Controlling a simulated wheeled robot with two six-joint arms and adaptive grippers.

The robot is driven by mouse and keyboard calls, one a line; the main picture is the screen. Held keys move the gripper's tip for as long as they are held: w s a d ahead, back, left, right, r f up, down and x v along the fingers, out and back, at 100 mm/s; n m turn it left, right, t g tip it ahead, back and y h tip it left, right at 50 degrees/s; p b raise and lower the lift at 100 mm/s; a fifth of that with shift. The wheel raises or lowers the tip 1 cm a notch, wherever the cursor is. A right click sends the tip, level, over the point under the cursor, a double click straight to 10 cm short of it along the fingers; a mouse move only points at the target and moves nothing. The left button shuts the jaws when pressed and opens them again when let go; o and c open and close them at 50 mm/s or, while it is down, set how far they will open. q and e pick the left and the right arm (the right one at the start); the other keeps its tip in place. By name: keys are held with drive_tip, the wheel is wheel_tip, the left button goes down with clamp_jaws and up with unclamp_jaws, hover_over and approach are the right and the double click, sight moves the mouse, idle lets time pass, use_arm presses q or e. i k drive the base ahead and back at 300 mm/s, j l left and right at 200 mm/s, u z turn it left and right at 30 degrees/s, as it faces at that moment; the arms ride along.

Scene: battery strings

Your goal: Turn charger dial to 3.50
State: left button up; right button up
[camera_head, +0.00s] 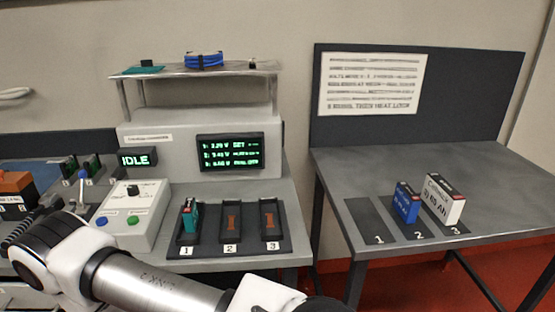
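The charger dial (133,190) is a small dark knob on top of a pale control box (152,213). A blue button (102,221) and a green button (132,220) sit on the box's front. The charger's screen (230,152) shows several green lines, too small to read surely. A small display (138,159) reads IDLE. My white and silver arm crosses the lower left, in front of the box's lower front area. A dark ribbed part of it shows at the left, but no gripper fingers can be made out. Nothing of mine is seen touching the dial.
A teal battery (190,217) stands in bay 1; bays 2 (231,228) and 3 (269,222) hold none. A blue battery (405,203) and a white one (443,199) stand on the right table (350,165). A blue-topped lever (83,175) stands left of the box.

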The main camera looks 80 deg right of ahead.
sight(133, 191)
drive_tip(key=z, duration=1.95)
drive_tip(key=i+j+z, duration=0.2)
drive_tip(key=j, duration=0.25)
drive_tip(key=k, duration=0.1)
